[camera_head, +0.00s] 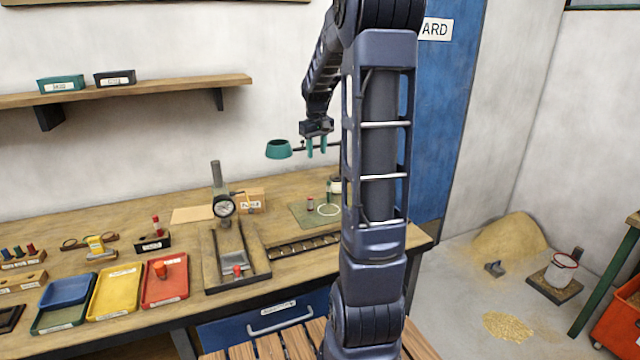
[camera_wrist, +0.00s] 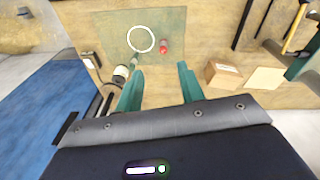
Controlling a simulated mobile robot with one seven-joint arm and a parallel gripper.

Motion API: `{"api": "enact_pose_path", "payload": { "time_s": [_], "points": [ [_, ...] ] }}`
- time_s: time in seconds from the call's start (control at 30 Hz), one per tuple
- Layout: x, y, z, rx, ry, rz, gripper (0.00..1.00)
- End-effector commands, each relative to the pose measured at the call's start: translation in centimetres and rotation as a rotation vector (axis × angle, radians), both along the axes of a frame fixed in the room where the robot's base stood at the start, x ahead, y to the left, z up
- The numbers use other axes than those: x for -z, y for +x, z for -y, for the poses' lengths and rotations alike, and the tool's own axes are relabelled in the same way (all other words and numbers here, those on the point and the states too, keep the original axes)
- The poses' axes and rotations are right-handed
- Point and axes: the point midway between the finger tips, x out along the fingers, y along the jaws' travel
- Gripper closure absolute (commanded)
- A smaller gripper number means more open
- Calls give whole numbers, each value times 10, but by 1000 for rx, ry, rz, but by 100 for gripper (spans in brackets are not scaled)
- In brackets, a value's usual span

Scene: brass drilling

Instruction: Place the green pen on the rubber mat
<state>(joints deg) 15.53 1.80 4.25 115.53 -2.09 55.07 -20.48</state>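The mat (camera_head: 300,214) is a dull green sheet at the right end of the workbench, with a white ring on it; it also shows in the wrist view (camera_wrist: 113,30). A small red-topped object (camera_wrist: 164,46) stands on it beside the ring. My gripper (camera_head: 317,148) is raised above the bench near the mat. In the wrist view its two teal fingers (camera_wrist: 160,82) are apart with only bench behind the gap. I cannot make out a green pen for certain. Small coloured upright pieces (camera_head: 18,252) sit in a wooden block at far left.
A pale jar (camera_wrist: 121,74) stands by the mat's edge. A teal lamp shade (camera_head: 279,149) hangs left of my gripper. A dial gauge stand (camera_head: 224,206), a cardboard box (camera_head: 251,200) and blue, yellow and red trays (camera_head: 165,282) occupy the bench. My arm hides part of the right end.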

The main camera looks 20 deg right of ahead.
Motion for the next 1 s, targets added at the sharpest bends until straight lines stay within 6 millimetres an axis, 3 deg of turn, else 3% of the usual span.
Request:
{"api": "enact_pose_path", "payload": {
  "time_s": [0.2, 0.43, 0.7, 1.0],
  "points": [
    [-31, -60, -35, 30, -3, 59, 62],
    [-48, -123, -64, 66, 7, 117, 62],
    [-52, -198, -90, 104, 32, 185, 62],
    [-39, -272, -109, 144, 74, 252, 62]
  ]
}}
